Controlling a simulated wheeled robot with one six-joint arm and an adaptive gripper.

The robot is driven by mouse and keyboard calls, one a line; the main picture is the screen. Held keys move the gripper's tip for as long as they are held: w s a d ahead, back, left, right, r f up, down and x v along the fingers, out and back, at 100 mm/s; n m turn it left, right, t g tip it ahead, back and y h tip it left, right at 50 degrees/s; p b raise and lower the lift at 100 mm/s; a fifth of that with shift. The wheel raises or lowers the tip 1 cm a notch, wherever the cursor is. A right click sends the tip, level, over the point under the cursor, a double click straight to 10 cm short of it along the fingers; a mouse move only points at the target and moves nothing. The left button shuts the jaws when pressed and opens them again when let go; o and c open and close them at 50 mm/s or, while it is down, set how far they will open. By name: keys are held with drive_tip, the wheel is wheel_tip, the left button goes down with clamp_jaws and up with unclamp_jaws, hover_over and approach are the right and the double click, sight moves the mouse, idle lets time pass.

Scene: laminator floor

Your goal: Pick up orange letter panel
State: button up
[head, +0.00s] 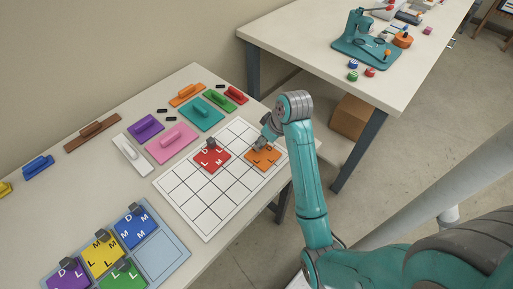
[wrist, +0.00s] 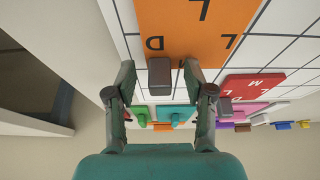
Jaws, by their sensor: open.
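The orange letter panel (head: 266,157) lies on the white grid board (head: 194,207), near its right side in the head view. It is a flat square with dark letters in the wrist view (wrist: 190,22). Its dark grey grip block (wrist: 160,77) stands between my two fingers. My gripper (wrist: 158,80) is open, with a gap visible on each side of the block. In the head view my gripper (head: 265,140) is over the panel's far edge and hides part of it.
A red letter panel (head: 212,159) with a grip block lies just left on the same board. A blue tray (head: 171,257) holds purple, yellow, blue and green panels at lower left. Coloured handled tools, such as the pink one (head: 171,143), lie behind the board. Another table (head: 300,38) stands to the right.

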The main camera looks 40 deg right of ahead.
clamp_jaws()
drive_tip(key=shift+r, duration=0.1)
idle(0.4)
